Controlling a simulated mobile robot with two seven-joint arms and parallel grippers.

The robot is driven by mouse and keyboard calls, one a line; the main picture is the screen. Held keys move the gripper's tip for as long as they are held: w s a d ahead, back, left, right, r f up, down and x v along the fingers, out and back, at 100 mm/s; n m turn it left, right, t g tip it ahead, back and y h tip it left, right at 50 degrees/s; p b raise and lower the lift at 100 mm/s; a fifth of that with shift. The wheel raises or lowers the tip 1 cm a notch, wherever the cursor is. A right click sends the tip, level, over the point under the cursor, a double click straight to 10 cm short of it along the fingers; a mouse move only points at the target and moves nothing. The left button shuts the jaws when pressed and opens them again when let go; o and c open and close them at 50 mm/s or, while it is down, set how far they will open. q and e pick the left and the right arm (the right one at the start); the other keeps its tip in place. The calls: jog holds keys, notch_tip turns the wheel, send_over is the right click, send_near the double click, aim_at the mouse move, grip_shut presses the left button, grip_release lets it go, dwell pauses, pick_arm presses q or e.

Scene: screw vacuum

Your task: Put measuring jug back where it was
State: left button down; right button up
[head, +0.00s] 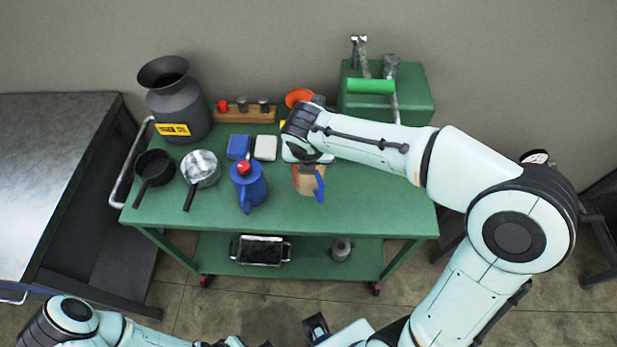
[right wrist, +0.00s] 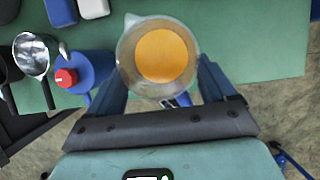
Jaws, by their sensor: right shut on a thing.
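The measuring jug (head: 306,184) is clear, with orange liquid inside and a blue handle. It is near the front edge of the green cart's top (head: 380,205), right of the blue can with a red cap (head: 248,186). In the right wrist view I look down into the jug (right wrist: 156,58), which is between the fingers. My right gripper (right wrist: 162,90) is shut on it. I cannot tell whether the jug's base touches the cart top. My left arm shows at the lower left of the head view, but its gripper is not clearly visible.
Two pans (head: 200,168) and a dark milk can (head: 178,105) stand at left. A blue box (head: 238,147) and a white box (head: 265,148) lie behind the blue can. A green toolbox (head: 415,98) stands at back right. The cart top's right front is clear.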

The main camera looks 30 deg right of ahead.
aim_at(309, 177)
jog(key=shift+f+b, duration=0.7)
jog(key=shift+f, duration=2.7)
jog(key=o, duration=1.8)
jog(key=shift+f, duration=0.2)
jog(key=shift+s+a+r, duration=0.1)
jog(key=shift+r, duration=0.5)
jog(key=p+v, duration=0.2)
jog(key=v, duration=0.9)
jog(key=shift+s, duration=0.1)
